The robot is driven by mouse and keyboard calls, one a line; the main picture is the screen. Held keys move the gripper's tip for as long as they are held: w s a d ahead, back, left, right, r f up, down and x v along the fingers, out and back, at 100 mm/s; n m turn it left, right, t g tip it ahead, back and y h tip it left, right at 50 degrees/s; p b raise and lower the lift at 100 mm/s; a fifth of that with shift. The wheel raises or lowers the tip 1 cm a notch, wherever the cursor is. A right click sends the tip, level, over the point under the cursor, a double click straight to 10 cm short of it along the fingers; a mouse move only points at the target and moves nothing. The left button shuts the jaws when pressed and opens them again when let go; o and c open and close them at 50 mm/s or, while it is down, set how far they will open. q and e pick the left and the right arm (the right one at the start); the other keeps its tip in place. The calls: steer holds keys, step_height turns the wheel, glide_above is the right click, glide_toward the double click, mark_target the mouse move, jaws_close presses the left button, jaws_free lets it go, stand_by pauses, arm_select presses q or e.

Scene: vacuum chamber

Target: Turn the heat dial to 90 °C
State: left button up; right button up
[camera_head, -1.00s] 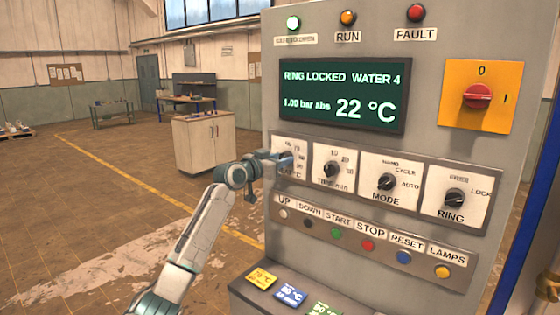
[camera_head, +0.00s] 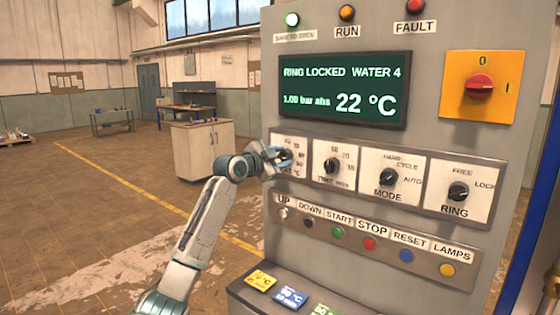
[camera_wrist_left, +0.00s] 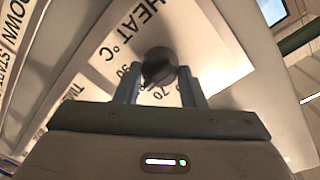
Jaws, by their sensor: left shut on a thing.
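The heat dial is a dark round knob on a white plate at the left end of the dial row. In the left wrist view the knob (camera_wrist_left: 158,66) sits between the two fingers of my left gripper (camera_wrist_left: 158,82), which is shut on it. The wrist view is turned on its side, and the plate (camera_wrist_left: 110,48) reads HEAT °C with 70 and 90 near the knob. In the head view my left gripper (camera_head: 280,157) covers much of the heat dial. The knob's pointer is hard to read. The display (camera_head: 343,92) shows 22 °C. My right gripper is not in view.
The time dial (camera_head: 332,166), mode dial (camera_head: 388,177) and ring dial (camera_head: 458,191) stand to the right. Push buttons, including a red stop button (camera_head: 369,244), run below. A red switch (camera_head: 479,86) is at upper right. Coloured cards (camera_head: 290,297) lie on the ledge below.

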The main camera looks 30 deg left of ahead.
arm_select(q)
steer(key=m, duration=0.4)
steer(key=shift+d+f+m+y, duration=0.1)
steer(key=shift+m+y, duration=0.3)
steer(key=shift+m, duration=0.6)
steer(key=o, duration=1)
